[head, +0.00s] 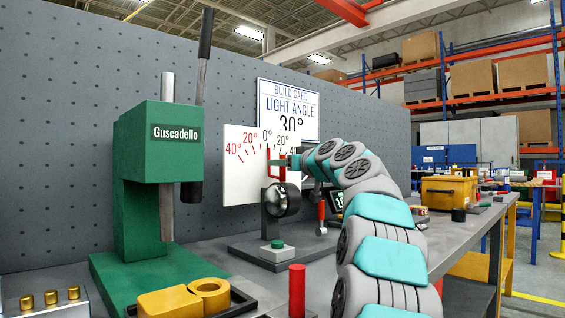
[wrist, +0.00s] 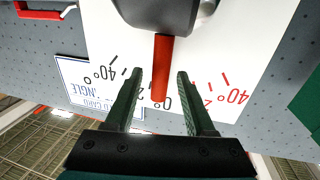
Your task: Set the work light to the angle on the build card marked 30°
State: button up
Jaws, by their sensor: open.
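The work light (head: 282,200) is a dark round lamp on a stand before a white scale board (head: 236,185). The board has red numbers on one side of 0° and black on the other. My gripper (wrist: 160,75) is open, one finger on each side of the lever, with gaps visible.
A green press (head: 155,140) with a dark lever stands at left. In front are yellow parts (head: 185,300) in a tray, a red cylinder (head: 297,290) and a green button (head: 277,244). A grey pegboard wall (head: 60,130) stands behind. A yellow box (head: 449,190) is farther right.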

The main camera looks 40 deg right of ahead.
jog(key=shift+w, duration=0.3)
grip_shut()
dwell(0.4)
dwell(0.9)
